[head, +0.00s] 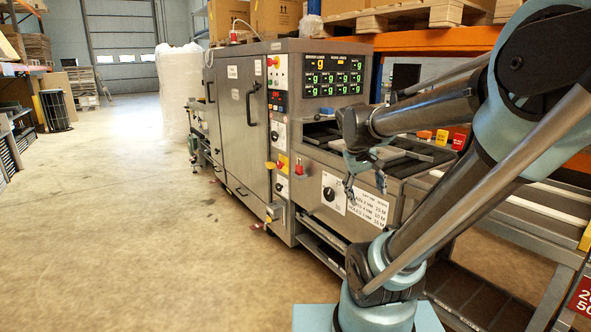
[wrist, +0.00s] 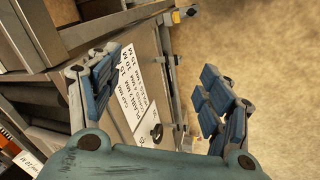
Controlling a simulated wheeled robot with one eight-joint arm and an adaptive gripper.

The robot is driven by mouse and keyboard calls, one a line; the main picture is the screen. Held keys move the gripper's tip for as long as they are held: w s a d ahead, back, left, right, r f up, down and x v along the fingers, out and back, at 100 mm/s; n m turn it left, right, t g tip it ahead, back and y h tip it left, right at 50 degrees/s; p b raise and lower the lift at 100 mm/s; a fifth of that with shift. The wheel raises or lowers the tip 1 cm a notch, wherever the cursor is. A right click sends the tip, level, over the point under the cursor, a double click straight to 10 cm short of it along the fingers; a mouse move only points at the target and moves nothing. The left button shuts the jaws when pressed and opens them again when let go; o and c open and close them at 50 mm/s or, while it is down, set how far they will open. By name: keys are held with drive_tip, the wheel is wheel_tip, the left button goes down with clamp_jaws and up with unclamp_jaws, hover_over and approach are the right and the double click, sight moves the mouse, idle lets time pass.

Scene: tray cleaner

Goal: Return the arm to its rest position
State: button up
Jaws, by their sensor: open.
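My gripper (head: 366,172) hangs in front of the steel tray cleaner (head: 242,110), by the machine's right-hand section. My arm bends down from the upper right of the head view to hold it there. In the wrist view my gripper (wrist: 158,88) has its two blue-padded fingers spread wide apart with nothing between them. Behind the gap are the machine's front with a white printed label (wrist: 126,88), a black knob (wrist: 157,132) and the concrete floor. In the head view the fingers are small and partly overlap the machine's front.
The machine's display panel (head: 333,76) shows green digits. The white label (head: 367,205) and knob (head: 329,193) are on the front below my gripper. A roller conveyor (head: 545,203) runs at the right, partly behind my arm. The floor (head: 120,200) at the left is clear.

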drive_tip(key=s+a+f+m+y, duration=0.1)
drive_tip(key=s+a+f+y, duration=0.1)
drive_tip(key=s+f, duration=0.8)
drive_tip(key=shift+s+a+f+m+y, duration=0.25)
drive_tip(key=shift+s+a+m+y, duration=0.2)
drive_tip(key=shift+s, duration=0.55)
drive_tip(key=shift+w+f, duration=0.2)
drive_tip(key=shift+w, duration=0.25)
drive_tip(key=shift+c, duration=0.2)
